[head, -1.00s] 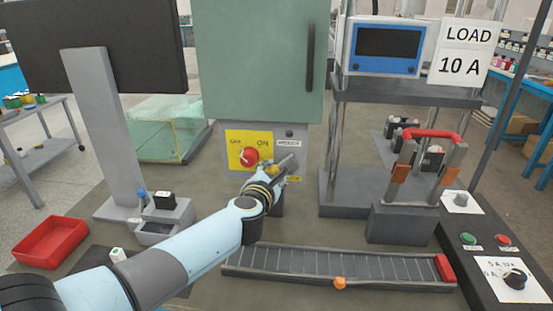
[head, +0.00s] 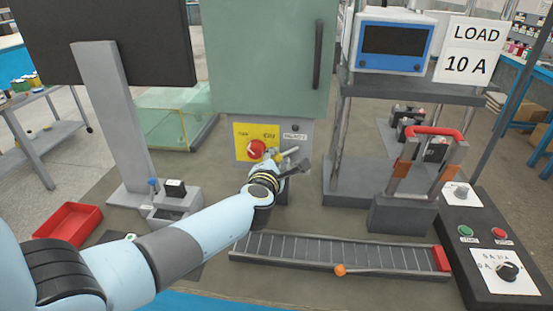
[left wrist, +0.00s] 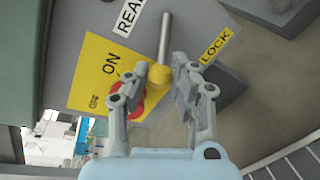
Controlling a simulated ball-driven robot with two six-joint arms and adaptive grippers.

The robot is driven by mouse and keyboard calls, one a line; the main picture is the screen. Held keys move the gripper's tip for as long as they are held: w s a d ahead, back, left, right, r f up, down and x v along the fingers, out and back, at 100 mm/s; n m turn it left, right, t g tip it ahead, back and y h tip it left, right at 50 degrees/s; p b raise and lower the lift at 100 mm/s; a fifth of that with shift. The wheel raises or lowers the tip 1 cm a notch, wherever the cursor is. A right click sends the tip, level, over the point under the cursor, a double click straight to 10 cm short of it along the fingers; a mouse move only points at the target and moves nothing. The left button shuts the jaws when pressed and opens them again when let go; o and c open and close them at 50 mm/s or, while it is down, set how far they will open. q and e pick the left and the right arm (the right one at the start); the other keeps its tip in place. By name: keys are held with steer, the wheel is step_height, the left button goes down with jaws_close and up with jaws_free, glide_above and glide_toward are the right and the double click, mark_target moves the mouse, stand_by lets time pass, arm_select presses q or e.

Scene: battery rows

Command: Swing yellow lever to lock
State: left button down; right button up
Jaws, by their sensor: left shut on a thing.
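The yellow lever (head: 276,159) is on the grey panel below the green cabinet, right of the red knob (head: 257,149). In the left wrist view its yellow end (left wrist: 159,76) sits between the fingers, and its metal rod (left wrist: 165,38) runs upward from it. My left gripper (head: 284,161) is shut on the yellow lever; its fingers (left wrist: 160,80) flank the yellow end. The READY label (left wrist: 130,15) is left of the rod and the LOCK label (left wrist: 215,46) is right of it. In the head view my gripper hides the LOCK label. My right gripper is not in view.
The green cabinet (head: 265,65) stands above the panel. A grey roller track (head: 330,252) lies in front. A red-handled fixture (head: 428,150) stands right, and a grey post (head: 108,120) with a dark screen left. A red tray (head: 68,221) is at far left.

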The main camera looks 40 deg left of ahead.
arm_select(q)
steer(key=c, duration=1.1)
jaws_free()
steer(key=shift+o, duration=0.2)
steer(key=v, duration=1.2)
